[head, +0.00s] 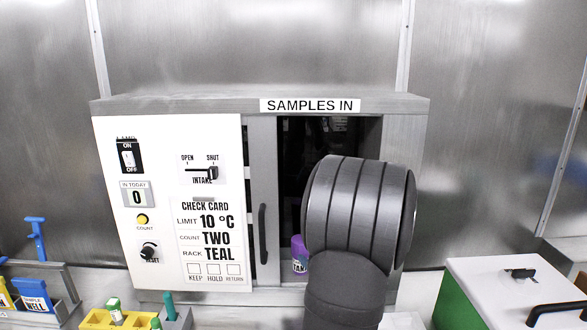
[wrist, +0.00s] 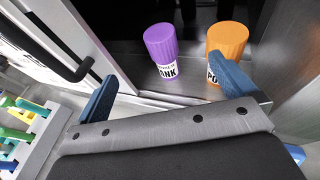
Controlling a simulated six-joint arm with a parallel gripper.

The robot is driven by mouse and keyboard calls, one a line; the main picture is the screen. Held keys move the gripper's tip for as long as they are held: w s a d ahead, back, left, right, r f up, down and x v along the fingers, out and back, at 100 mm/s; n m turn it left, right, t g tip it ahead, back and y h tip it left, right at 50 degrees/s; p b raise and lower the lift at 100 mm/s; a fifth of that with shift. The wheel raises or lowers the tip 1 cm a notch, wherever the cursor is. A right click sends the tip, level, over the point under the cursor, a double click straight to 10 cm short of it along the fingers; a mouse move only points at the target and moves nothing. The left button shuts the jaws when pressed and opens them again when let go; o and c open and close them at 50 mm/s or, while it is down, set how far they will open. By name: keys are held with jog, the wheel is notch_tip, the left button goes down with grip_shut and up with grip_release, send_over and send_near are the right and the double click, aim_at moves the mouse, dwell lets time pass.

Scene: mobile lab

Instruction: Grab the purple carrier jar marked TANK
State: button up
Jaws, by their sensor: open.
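The purple jar (wrist: 163,50) stands upright inside the cabinet's open bay, its white label partly turned away with "ANK" legible. In the head view the purple jar (head: 298,248) shows just left of my arm, which covers part of it. My gripper (wrist: 162,74) is open, with its two blue fingers spread. The jar stands beyond the fingertips, roughly between them in the wrist view, and nothing is held. In the head view my arm hides the gripper.
An orange jar (wrist: 228,39) stands just right of the purple one, close to the right finger. The cabinet (head: 345,103) marked SAMPLES IN has a handled sliding door (head: 262,180) left of the opening. A green box with a white lid (head: 510,280) stands at right.

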jog(key=c, duration=0.5)
jog(key=shift+o, duration=0.2)
jog(key=w+d+r+m+t+h, duration=0.1)
jog(key=w+d+r+m+h, duration=0.15)
jog(key=w+r+m, duration=0.35)
jog(key=w+d+r+m+h, duration=0.2)
jog(key=w+r+m+h, duration=0.15)
jog(key=w, duration=0.45)
jog(key=m+g, duration=1.5)
jog(key=m, duration=0.3)
send_over(298, 270)
jog(key=w+d, duration=0.1)
jog(key=w, duration=0.1)
jog(key=shift+y, duration=0.3)
notch_tip(298, 270, down, 13)
jog(key=shift+d+f, duration=0.1)
jog(key=shift+d, duration=0.05)
jog(key=shift+w+a+f, duration=0.1)
jog(key=shift+f, duration=1.3)
jog(key=shift+w+a+f, duration=0.1)
jog(key=shift+f, duration=1.3)
